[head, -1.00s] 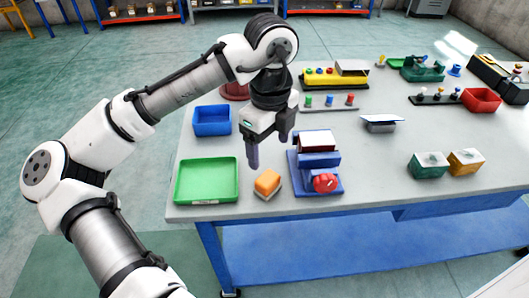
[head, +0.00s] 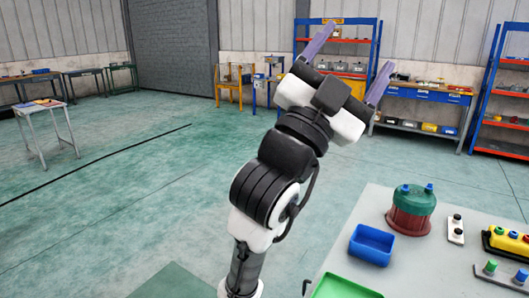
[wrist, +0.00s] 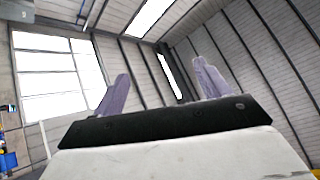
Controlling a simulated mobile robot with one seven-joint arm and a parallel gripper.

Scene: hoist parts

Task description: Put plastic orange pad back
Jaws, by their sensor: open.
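My gripper (head: 358,48) is raised well above the floor, its two purple-grey fingers spread apart and pointing up. It also shows in the wrist view (wrist: 163,80), with nothing between the fingers and only walls, windows and roof behind. The orange pad is not in view now. The grey worktable (head: 400,197) shows only in part at the lower right, away from the gripper. The green tray (head: 343,289) is cut off at the bottom edge.
A blue bin (head: 371,245) and a dark red drum with a green top (head: 411,212) stand on the worktable. A yellow control box (head: 510,243) is at the right edge. Open green floor lies left. Shelves and benches line the far wall.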

